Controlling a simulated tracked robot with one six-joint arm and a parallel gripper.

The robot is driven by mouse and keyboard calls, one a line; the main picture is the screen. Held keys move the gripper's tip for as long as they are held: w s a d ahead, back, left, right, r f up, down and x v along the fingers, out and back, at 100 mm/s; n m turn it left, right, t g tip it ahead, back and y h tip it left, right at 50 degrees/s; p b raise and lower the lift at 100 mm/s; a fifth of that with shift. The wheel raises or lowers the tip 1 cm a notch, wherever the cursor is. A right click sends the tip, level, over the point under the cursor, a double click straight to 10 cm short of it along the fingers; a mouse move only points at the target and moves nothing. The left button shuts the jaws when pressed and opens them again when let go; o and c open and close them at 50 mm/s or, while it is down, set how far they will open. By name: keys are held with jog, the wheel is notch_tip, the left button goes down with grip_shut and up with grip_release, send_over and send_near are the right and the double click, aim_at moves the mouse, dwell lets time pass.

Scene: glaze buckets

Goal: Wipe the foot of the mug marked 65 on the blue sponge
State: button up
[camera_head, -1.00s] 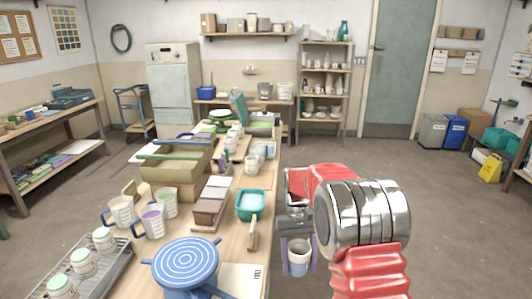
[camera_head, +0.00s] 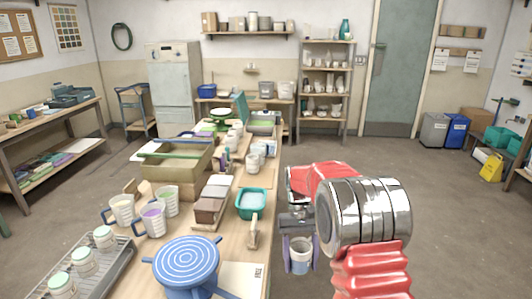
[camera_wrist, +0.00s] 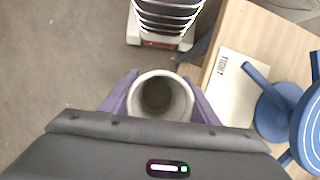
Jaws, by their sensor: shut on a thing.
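My gripper (camera_head: 300,264) is shut on a pale mug (camera_head: 301,254), with one purple finger on each side of it. The mug hangs upright over the floor, off the right edge of the long table. In the wrist view the mug (camera_wrist: 136,94) shows from above, with its round rim and grey inside. No number is readable on it, and its foot is hidden in the wrist view. I cannot make out a blue sponge for certain. A teal tub (camera_head: 239,210) with something pale blue inside stands near the table's right edge.
A blue banding wheel (camera_head: 187,262) and a marked paper sheet (camera_head: 232,281) are on the near table. Measuring jugs (camera_head: 122,210), a rack of jars (camera_head: 118,262), glaze tiles (camera_head: 212,200) and a wooden-handled brush (camera_head: 253,232) crowd it. The floor (camera_head: 420,220) to the right is open.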

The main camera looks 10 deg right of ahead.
jog(key=w+x, duration=0.1)
jog(key=x, duration=1.3)
jog(key=shift+w+a+f, duration=0.35)
jog(key=shift+a+f, duration=0.05)
jog(key=shift+f, duration=0.05)
jog(key=shift+s, duration=0.15)
